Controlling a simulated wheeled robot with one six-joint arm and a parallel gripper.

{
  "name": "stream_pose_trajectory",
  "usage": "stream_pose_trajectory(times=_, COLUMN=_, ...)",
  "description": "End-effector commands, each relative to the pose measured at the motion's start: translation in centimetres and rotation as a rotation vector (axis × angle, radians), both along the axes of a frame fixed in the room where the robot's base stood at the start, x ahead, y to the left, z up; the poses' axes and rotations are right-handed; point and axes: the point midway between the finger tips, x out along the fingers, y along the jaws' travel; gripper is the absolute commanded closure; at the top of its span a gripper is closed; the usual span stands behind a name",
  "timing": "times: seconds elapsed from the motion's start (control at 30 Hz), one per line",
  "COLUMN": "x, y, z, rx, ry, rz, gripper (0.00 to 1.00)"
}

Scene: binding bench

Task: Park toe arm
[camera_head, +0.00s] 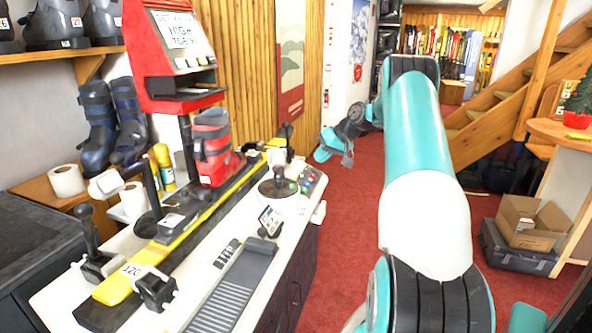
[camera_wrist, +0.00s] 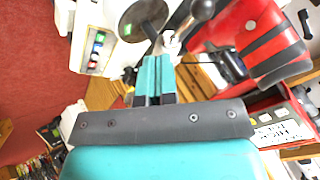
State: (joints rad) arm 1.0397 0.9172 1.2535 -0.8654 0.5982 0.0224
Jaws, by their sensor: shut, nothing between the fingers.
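My gripper (camera_head: 322,154) hangs in the air beyond the right side of the bench, apart from it, in the head view. In the wrist view its teal fingers (camera_wrist: 154,80) are together and hold nothing. Black levers stand on the bench: one at the front left (camera_head: 88,232), one with a round knob on a disc (camera_head: 278,182), and one at the far end (camera_head: 285,136). I cannot tell which is the toe arm. A red and grey boot (camera_head: 211,148) stands on a yellow and black ski (camera_head: 125,282); the boot also shows in the wrist view (camera_wrist: 240,28).
The white bench top (camera_head: 70,295) carries a grey ribbed plate (camera_head: 232,292) and a panel with coloured buttons (camera_head: 310,178). A red machine (camera_head: 145,60) rises behind the bench. Red carpet (camera_head: 345,215) lies open to the right. A cardboard box (camera_head: 530,222) sits on a grey case.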

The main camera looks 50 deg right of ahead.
Motion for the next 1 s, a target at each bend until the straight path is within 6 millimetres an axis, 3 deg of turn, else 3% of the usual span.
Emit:
stream_pose_trajectory(times=0.17, x=1.1, y=0.2, z=-1.4, rx=0.003, ry=-0.002, rz=0.004, gripper=1.0)
stream_pose_trajectory(times=0.57, x=6.1, y=2.1, z=-7.6, rx=0.001, ry=-0.002, rz=0.003, gripper=1.0)
stream_pose_trajectory(times=0.6, x=6.5, y=2.7, z=-6.8, rx=0.0, ry=-0.004, rz=0.003, gripper=1.0)
stream_pose_trajectory(times=0.8, x=7.6, y=4.7, z=-6.6, rx=0.0, ry=-0.002, rz=0.0, gripper=1.0)
stream_pose_trajectory(times=1.0, x=7.9, y=5.2, z=-6.7, rx=-0.001, ry=-0.003, rz=-0.001, gripper=1.0)
